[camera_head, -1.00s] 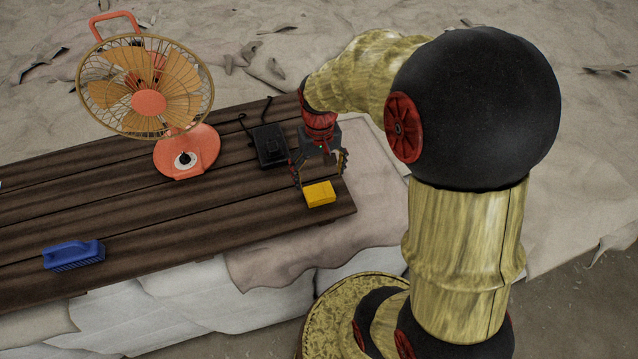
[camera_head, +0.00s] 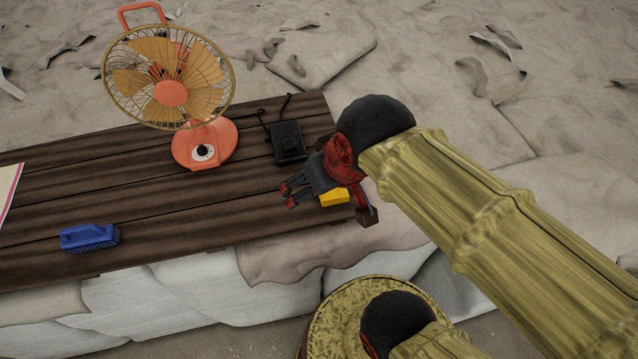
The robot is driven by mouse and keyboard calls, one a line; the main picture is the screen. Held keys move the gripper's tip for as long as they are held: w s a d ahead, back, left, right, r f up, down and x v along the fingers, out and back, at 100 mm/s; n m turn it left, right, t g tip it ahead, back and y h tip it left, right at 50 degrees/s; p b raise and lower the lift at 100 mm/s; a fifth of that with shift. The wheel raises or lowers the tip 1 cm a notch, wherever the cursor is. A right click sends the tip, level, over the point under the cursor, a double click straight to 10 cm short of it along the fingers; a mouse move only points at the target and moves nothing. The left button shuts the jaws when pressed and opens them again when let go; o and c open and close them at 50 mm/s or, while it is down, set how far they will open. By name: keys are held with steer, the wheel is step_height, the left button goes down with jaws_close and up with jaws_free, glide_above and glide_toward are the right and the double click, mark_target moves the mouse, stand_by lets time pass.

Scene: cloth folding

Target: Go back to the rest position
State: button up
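My gripper (camera_head: 327,203) is over the right end of the dark plank table (camera_head: 160,222). A yellow block (camera_head: 334,198) lies on the table close behind the fingers in the picture, partly covered by my gripper. At the far left edge, a corner of a flat cream sheet or cloth (camera_head: 6,186) with a coloured border lies on the table; most of it is out of view.
An orange fan (camera_head: 205,143) stands at the back of the table. A black box with a cord (camera_head: 289,142) lies left of my gripper. A blue brush-like object (camera_head: 89,237) lies near the front edge. Pale stone-like blocks (camera_head: 190,290) are below the table.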

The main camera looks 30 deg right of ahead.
steer(key=shift+s+a+r, duration=0.1)
steer(key=shift+s+a, duration=0.2)
steer(key=shift+s, duration=0.1)
step_height(320, 180, down, 18)
steer(key=b, duration=1.8)
steer(key=shift+c, duration=0.5)
